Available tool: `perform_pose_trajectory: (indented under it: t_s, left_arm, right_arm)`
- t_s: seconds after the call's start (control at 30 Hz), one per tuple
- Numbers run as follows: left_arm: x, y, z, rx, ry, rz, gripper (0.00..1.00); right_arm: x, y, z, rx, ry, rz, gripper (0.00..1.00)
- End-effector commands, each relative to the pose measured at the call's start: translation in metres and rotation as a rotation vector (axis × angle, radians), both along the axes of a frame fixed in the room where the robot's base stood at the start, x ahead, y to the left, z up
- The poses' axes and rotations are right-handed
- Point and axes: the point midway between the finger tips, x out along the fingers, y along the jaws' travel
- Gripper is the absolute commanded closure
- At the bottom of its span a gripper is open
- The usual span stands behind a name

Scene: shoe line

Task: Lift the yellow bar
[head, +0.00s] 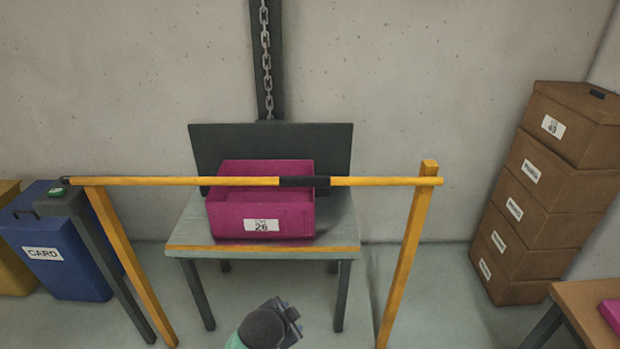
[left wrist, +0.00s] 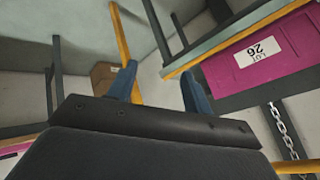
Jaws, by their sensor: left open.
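The yellow bar (head: 180,181) lies level across the front of the scene in the head view, with a black section (head: 304,182) near its middle. Its right end meets a yellow post (head: 407,260); its left end meets a dark post with a small green-labelled box (head: 60,196). My left gripper (head: 292,311) is low in the head view, below and apart from the bar. In the left wrist view its two blue fingers (left wrist: 160,78) are apart with nothing between them. A yellow piece (left wrist: 297,167) shows at the lower right there; I cannot tell if it is the bar. My right gripper is not in view.
A magenta bin (head: 260,215) labelled 26 stands on a grey table (head: 190,235) behind the bar. A chain (head: 265,50) hangs above it. A blue card bin (head: 75,265) is at left, stacked brown boxes (head: 545,190) at right. Floor between the right post and boxes is clear.

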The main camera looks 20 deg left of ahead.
Motion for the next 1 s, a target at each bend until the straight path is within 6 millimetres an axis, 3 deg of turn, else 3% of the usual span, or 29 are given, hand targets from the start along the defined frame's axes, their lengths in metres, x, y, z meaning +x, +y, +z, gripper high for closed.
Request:
perform_pose_trajectory:
  t_s: [0.1, 0.3, 0.5, 0.6, 0.73, 1.0]
  left_arm:
    - [0.051, 0.009, 0.041, 0.102, -0.142, -0.100, 0.50]
    - [0.123, 0.023, 0.113, 0.290, -0.367, -0.252, 0.50]
    - [0.181, 0.038, 0.189, 0.489, -0.568, -0.373, 0.50]
    - [0.199, 0.042, 0.217, 0.565, -0.637, -0.412, 0.50]
    - [0.211, 0.046, 0.237, 0.622, -0.687, -0.439, 0.50]
    - [0.225, 0.046, 0.243, 0.642, -0.704, -0.447, 0.50]
  right_arm:
    - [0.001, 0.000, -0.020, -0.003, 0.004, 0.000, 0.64]
    - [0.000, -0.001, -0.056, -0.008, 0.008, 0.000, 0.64]
    - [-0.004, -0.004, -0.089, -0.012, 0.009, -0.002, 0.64]
    - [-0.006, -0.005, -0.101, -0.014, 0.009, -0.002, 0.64]
    - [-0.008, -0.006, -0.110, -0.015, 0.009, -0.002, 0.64]
    - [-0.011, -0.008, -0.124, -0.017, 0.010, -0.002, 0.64]
